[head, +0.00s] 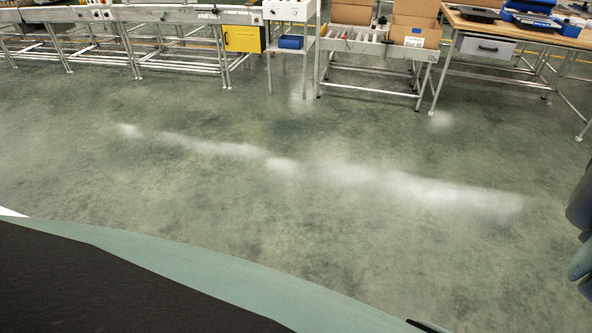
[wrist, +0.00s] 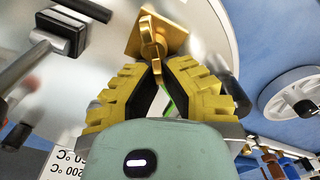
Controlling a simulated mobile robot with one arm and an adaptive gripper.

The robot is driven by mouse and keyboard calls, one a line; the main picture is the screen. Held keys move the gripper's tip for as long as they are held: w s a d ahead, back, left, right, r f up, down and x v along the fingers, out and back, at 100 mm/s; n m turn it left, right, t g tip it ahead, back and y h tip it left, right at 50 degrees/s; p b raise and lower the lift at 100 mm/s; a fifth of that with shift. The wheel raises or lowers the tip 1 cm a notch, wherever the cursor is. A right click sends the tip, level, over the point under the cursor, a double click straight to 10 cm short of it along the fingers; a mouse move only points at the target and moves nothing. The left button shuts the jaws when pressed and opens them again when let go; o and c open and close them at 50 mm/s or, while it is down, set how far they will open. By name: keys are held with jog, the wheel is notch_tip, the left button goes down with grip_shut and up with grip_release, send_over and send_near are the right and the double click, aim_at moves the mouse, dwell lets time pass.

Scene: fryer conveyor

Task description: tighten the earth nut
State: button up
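In the wrist view a brass-coloured piece with a square plate (wrist: 168,36) and a narrow upright wing, taken to be the earth nut (wrist: 152,42), stands against a pale metal surface. My gripper (wrist: 158,70), with yellow ribbed fingers and dark pads, converges on the lower end of the wing, and its tips appear shut on it. A bit of green, perhaps a wire, shows between the fingers; most of it is hidden. The thread behind the nut is hidden. The head view shows neither the nut nor my gripper.
In the wrist view a dark-ended metal fitting (wrist: 66,32) is at upper left and a grey round wheel (wrist: 300,92) at right. In the head view a conveyor (head: 150,14), a yellow box (head: 242,39) and a workbench (head: 520,30) line the back; the floor (head: 270,150) is clear.

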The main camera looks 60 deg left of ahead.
jog(key=o, duration=0.5)
notch_tip(320, 180, up, 12)
dwell(0.5)
dwell(0.4)
